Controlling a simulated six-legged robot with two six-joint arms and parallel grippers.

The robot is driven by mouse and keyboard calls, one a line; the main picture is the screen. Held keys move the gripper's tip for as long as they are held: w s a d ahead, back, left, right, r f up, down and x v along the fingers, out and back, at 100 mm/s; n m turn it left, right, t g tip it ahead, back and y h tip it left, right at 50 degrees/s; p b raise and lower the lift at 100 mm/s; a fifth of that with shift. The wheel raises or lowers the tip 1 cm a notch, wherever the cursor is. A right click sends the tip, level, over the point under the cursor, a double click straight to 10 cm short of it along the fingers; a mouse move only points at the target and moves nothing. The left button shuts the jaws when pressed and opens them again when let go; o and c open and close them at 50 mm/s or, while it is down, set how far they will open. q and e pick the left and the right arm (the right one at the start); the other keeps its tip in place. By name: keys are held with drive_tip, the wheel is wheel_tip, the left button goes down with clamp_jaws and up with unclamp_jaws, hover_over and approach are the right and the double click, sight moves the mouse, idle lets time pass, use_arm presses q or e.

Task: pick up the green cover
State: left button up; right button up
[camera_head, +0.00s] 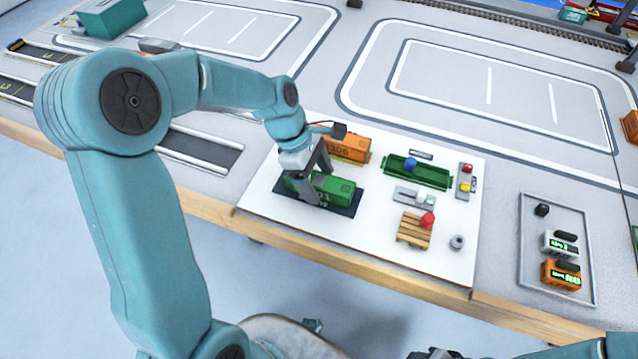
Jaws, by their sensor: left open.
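A green box-shaped cover (341,188) sits on a dark base plate (290,195) at the left of the white board. My left gripper (318,190) is open, pointing down at the cover with its fingers at the cover's left-middle part. The fingers and wrist hide part of the cover; I cannot tell whether they touch it. Only a little of my right arm shows at the bottom right edge. A dark part there may be its gripper, but its jaws cannot be made out.
An orange container (352,149) stands just behind the cover. To the right on the white board (370,235) are a green tray (432,178) with a blue knob, a small wooden pallet (411,232) with a red piece, and a grey ring (457,242). A grey tray (540,285) holds small devices.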

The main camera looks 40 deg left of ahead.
use_arm(q)
drive_tip(key=shift+d+f, duration=0.2)
drive_tip(key=shift+f, duration=0.25)
drive_tip(key=shift+c, duration=0.3)
drive_tip(key=c, duration=1)
drive_tip(key=shift+r, duration=0.15)
